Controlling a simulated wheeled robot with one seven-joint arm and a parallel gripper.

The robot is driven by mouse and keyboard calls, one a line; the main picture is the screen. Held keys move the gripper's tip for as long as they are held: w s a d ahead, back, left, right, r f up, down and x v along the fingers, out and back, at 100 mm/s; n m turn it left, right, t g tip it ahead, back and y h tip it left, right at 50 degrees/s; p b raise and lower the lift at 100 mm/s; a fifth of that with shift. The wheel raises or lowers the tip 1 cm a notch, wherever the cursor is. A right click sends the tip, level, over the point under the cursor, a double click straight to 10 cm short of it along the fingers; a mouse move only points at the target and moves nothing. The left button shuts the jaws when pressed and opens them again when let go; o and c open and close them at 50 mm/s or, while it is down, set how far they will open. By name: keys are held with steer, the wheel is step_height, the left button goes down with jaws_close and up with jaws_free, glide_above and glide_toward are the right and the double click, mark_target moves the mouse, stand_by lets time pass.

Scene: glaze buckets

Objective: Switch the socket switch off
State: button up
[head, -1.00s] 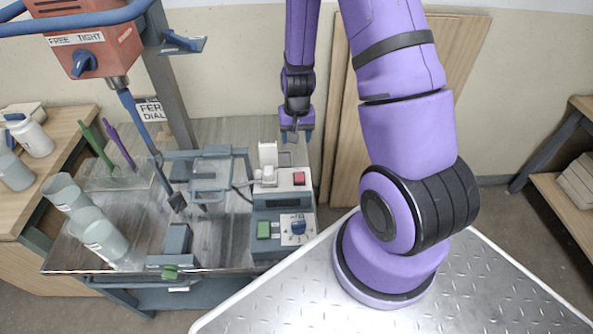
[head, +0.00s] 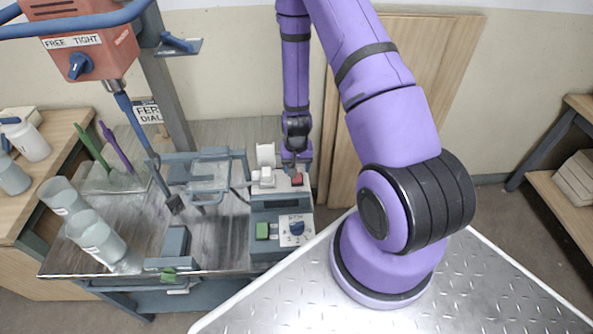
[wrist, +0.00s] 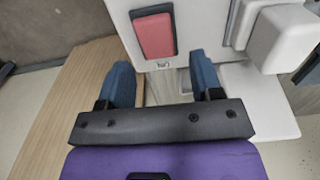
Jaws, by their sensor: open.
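The socket switch is a red rocker (head: 297,181) on a white socket plate on top of the grey control box (head: 270,205). In the wrist view the red rocker (wrist: 155,36) lies just beyond my fingertips, with a small label under it. My gripper (head: 296,166) hangs just behind the switch in the head view. Its two blue fingers (wrist: 162,78) are apart with nothing between them. I cannot tell whether a finger touches the plate. A white plug (head: 266,178) sits in the socket to the left of the rocker; it also shows in the wrist view (wrist: 285,37).
A blue-grey frame (head: 200,170) stands left of the box. Translucent buckets (head: 97,238) and a mixer with a red head (head: 80,50) are further left. Wooden boards lean behind at right.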

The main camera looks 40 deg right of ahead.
steer(key=shift+f, duration=1.1)
steer(key=c, duration=0.9)
steer(key=shift+c, duration=0.2)
steer(key=shift+s+r+t+h, duration=0.15)
steer(key=shift+t+h, duration=0.25)
steer(key=shift+t, duration=0.2)
steer(key=o, duration=0.9)
steer(key=shift+o, duration=0.2)
